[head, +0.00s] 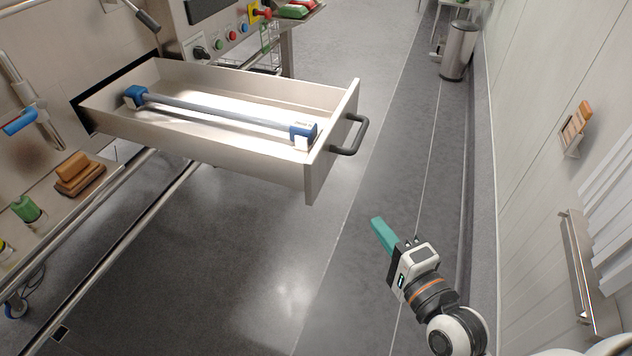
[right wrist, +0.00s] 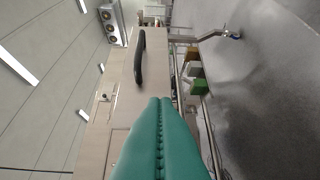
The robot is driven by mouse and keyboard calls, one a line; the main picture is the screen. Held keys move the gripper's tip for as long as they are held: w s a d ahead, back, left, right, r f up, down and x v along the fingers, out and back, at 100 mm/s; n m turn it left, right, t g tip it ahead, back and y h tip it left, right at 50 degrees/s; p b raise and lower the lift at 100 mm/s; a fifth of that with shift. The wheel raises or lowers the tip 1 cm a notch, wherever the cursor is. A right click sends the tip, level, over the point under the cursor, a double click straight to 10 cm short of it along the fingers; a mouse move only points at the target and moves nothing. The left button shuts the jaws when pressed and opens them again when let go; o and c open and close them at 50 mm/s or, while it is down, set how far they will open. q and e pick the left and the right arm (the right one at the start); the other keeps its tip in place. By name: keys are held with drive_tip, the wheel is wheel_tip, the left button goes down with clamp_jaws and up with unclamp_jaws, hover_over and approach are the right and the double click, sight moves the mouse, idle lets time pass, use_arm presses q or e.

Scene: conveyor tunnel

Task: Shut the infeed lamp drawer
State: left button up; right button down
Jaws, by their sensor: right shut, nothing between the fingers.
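The infeed lamp drawer (head: 230,130) is pulled far out of the panel on the left in the head view. A lamp tube with blue end caps (head: 220,112) lies inside it. Its dark handle (head: 348,134) is on the front panel (head: 330,150); the handle also shows in the right wrist view (right wrist: 139,58). My right gripper (head: 376,221) is shut and empty, below and to the right of the drawer front, apart from it. Its teal fingers (right wrist: 160,105) lie together in the right wrist view, pointing towards the drawer front. My left gripper is out of view.
A control panel with knobs and buttons (head: 225,35) stands behind the drawer. Metal rails (head: 130,225) run below it. A bin (head: 458,50) stands far back. The floor right of the drawer is clear.

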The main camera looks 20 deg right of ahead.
drive_tip(key=r, duration=0.2)
approach(324, 165)
drive_tip(key=w+d, duration=0.2)
drive_tip(key=w, duration=0.1)
drive_tip(key=shift+w+a+f+p, duration=0.15)
drive_tip(key=shift+w+a+p, duration=0.15)
drive_tip(key=shift+w+a, duration=0.4)
drive_tip(key=shift+w+a+f+p, duration=0.15)
drive_tip(key=shift+w+a+p, duration=0.1)
drive_tip(key=shift+w+a, duration=0.5)
drive_tip(key=shift+s, duration=0.1)
